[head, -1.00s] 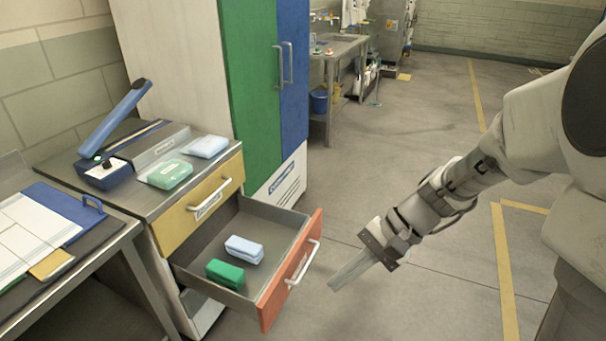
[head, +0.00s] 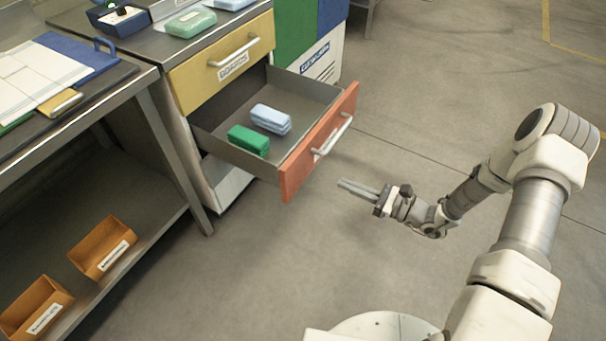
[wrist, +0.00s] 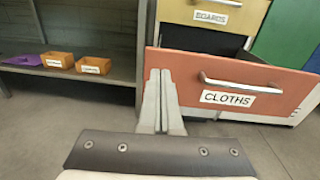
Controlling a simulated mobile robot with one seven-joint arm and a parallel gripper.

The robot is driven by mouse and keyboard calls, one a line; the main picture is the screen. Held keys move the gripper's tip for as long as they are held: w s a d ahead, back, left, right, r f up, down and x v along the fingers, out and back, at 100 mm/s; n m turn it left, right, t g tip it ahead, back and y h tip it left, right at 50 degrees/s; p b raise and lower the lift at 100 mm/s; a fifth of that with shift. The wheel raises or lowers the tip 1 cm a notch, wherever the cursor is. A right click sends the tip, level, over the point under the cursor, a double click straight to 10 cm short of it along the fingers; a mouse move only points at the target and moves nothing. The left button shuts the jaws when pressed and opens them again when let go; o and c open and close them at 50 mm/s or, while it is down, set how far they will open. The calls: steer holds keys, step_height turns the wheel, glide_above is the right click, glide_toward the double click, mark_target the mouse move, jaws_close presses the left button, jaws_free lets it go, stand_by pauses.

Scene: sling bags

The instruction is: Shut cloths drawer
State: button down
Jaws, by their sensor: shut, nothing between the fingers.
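The cloths drawer (head: 318,141) has an orange front and is pulled well out of the cabinet. A folded green cloth (head: 248,140) and a folded light blue cloth (head: 270,119) lie inside it. In the wrist view, the drawer front (wrist: 215,75) carries a "CLOTHS" label (wrist: 228,97) and a silver bar handle (wrist: 240,83). My gripper (head: 341,183) is shut and empty, pointing at the drawer front from the right. In the wrist view, its fingertips (wrist: 160,72) overlap the front's left part, left of the handle; a gap shows in the head view.
The yellow "BOARDS" drawer (head: 222,62) above is shut. A steel bench (head: 165,145) stands to the left, with orange bins (head: 103,248) on its lower shelf. A green and blue cabinet (head: 309,35) stands behind. The floor (head: 270,260) in front is clear.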

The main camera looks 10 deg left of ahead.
steer(key=f, duration=0.1)
steer(key=b, duration=0.4)
glide_toward(293, 162)
steer(key=shift+m+t, duration=0.3)
steer(key=shift+m, duration=0.1)
steer(key=x, duration=0.6)
steer(key=shift+a+f, duration=0.2)
steer(key=shift+a, duration=0.25)
steer(key=shift+a+p, duration=0.1)
steer(key=shift+p, duration=0.2)
